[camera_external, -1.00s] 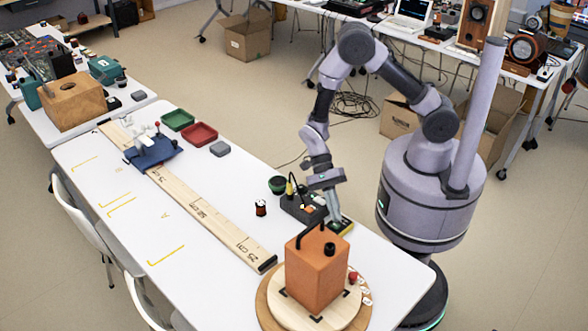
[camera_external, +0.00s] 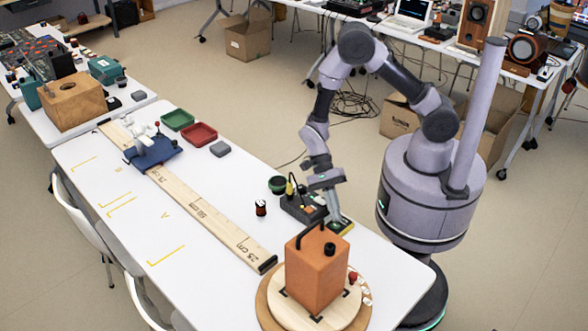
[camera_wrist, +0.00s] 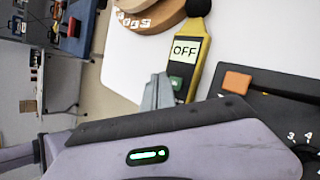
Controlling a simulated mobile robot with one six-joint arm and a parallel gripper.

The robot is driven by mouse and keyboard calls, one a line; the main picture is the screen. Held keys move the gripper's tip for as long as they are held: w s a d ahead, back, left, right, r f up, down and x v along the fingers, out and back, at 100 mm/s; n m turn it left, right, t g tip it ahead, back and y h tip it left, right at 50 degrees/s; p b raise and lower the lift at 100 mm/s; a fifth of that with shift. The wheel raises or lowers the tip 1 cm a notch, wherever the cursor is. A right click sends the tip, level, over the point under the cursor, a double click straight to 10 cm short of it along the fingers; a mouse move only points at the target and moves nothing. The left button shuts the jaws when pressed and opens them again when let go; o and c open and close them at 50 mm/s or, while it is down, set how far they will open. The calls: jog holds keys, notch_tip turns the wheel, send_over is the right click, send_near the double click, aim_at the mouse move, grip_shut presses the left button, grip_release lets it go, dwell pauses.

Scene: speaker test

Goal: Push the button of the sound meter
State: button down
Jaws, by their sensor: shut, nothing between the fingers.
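The sound meter (camera_wrist: 201,57) is yellow with a black ball tip, and its screen (camera_wrist: 185,48) reads OFF in the wrist view. A green button (camera_wrist: 176,83) sits below the screen. In the external view the meter (camera_external: 347,228) lies near the table's right edge, partly hidden by my gripper (camera_external: 334,217). My gripper's grey fingers (camera_wrist: 158,88) are shut and empty. They are right beside the green button in the wrist view; I cannot tell whether they touch it.
A black device with knobs (camera_external: 301,207) and an orange switch (camera_wrist: 237,81) lies close beside the meter. An orange speaker box (camera_external: 317,272) stands on a round wooden turntable (camera_external: 267,312) in front. A long wooden ruler (camera_external: 205,213) runs along the white table.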

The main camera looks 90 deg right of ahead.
dwell(0.4)
jog(key=shift+f+b, duration=0.3)
jog(key=shift+f, duration=0.15)
jog(key=shift+f+b, duration=0.35)
jog(key=shift+f, duration=0.15)
dwell(0.4)
jog(key=shift+r, duration=0.15)
jog(key=shift+r+p, duration=0.85)
jog(key=shift+p, duration=0.05)
notch_tip(320, 180, up, 6)
jog(key=p, duration=0.5)
